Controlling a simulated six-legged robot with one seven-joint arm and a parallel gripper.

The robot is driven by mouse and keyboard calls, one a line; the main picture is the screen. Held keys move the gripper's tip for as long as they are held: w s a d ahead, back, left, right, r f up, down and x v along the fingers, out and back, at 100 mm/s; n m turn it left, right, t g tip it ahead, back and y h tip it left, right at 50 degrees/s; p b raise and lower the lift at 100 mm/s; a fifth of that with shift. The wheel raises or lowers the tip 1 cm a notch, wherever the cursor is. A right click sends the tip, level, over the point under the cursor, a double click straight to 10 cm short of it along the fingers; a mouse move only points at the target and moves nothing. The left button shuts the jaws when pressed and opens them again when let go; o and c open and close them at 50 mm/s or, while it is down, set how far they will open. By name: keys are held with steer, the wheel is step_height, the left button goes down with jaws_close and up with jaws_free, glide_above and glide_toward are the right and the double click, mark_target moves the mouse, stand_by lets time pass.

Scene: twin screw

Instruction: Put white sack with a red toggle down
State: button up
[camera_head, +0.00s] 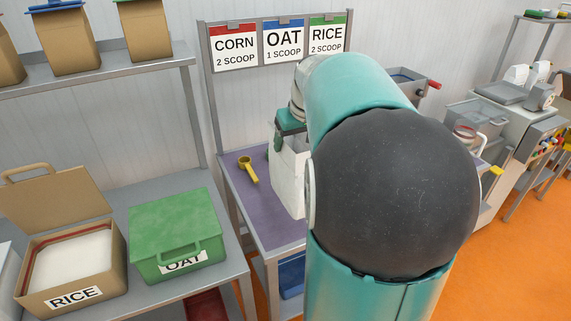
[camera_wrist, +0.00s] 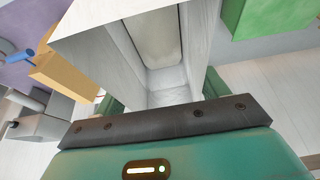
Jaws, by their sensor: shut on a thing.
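The white sack (camera_head: 287,183) is upright at the purple-topped bench, partly hidden behind my arm. My gripper (camera_head: 290,132) is at its top and shut on it. I cannot tell whether the sack's base touches the bench. In the wrist view the pale sack (camera_wrist: 92,22) fills the upper middle, in front of the gripper's dark edge. No red toggle shows in either view.
A yellow scoop (camera_head: 247,169) lies on the purple bench top (camera_head: 245,202), left of the sack. A green OAT box (camera_head: 175,232) and an open RICE box (camera_head: 70,268) stand on the left bench. CORN, OAT and RICE signs (camera_head: 283,42) hang behind.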

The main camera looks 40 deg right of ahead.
mark_target(289, 138)
steer(key=w+d+f, duration=0.1)
steer(key=w+f, duration=0.1)
steer(key=w+d+f, duration=0.2)
steer(key=w, duration=0.1)
steer(key=w+d+f, duration=0.1)
steer(key=w+f, duration=0.1)
steer(key=w, duration=0.1)
steer(key=shift+d+f, duration=0.35)
steer(key=shift+d, duration=0.05)
steer(key=shift+s+x, duration=0.1)
steer(key=shift+x, duration=1.05)
steer(key=shift+s+x, duration=0.15)
steer(key=shift+x, duration=1.05)
steer(key=shift+d+f, duration=0.15)
steer(key=shift+f, duration=0.05)
steer(key=o, duration=1.2)
steer(key=shift+f, duration=0.15)
steer(key=shift+c, duration=0.2)
